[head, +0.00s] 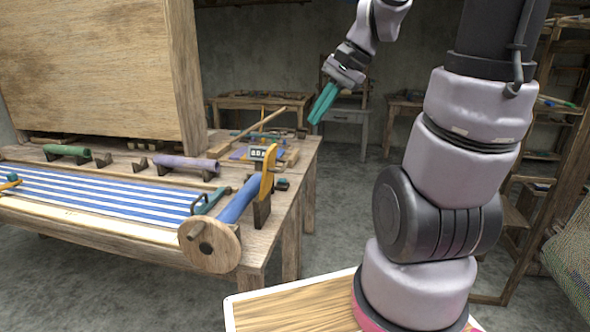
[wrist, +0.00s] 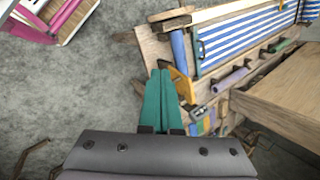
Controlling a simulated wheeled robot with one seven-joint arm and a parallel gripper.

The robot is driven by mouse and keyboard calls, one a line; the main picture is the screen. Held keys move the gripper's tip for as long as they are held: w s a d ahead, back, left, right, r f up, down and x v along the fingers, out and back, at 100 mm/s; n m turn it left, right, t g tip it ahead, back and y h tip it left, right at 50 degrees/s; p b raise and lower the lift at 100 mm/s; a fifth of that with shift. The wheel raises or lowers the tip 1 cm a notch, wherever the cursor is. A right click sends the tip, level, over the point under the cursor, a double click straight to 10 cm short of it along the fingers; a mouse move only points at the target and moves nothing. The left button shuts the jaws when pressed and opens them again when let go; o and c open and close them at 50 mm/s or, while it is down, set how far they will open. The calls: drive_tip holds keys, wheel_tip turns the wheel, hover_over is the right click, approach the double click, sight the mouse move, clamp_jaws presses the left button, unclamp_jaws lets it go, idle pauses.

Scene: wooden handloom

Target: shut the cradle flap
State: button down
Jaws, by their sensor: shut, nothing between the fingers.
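A yellow-orange flap-like piece (head: 267,172) stands raised and slightly tilted at the far end of a blue roller (head: 238,201); I take it for the cradle flap. A dark bracket (head: 262,211) sits below it and looks like the cradle. In the wrist view the yellow piece (wrist: 181,84) shows just right of my fingertips, partly hidden by them. My gripper (head: 323,103) has teal fingers pressed together, empty, in the air above and beyond the table's right end. The fingers also show in the wrist view (wrist: 159,75). Contact with the yellow piece is not visible.
The loom table (head: 155,168) carries blue-and-white striped cloth (head: 100,190), a green roll (head: 66,150) and a purple roll (head: 186,163). A wooden disc (head: 210,246) caps the roller's near end. A large wooden panel (head: 100,65) rises at left.

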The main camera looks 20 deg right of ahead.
drive_tip(key=w+d+f+m+t+y, duration=0.25)
drive_tip(key=w+d+f+m, duration=0.4)
drive_tip(key=f, duration=0.35)
drive_tip(key=w+d+f+m+t+y, duration=0.1)
drive_tip(key=w+d+f+m+y, duration=0.4)
drive_tip(key=w+f+m, duration=0.4)
drive_tip(key=w+a+f, duration=0.1)
drive_tip(key=w+a, duration=0.1)
drive_tip(key=a, duration=0.3)
drive_tip(key=w+a+f+n+h, duration=0.1)
drive_tip(key=w+a+f, duration=0.1)
drive_tip(key=a, duration=0.3)
drive_tip(key=shift+w+a+f, duration=0.2)
drive_tip(key=shift+w+f, duration=0.1)
drive_tip(key=shift+w, duration=0.2)
drive_tip(key=shift+r+h, duration=0.1)
drive_tip(key=shift+h, duration=0.15)
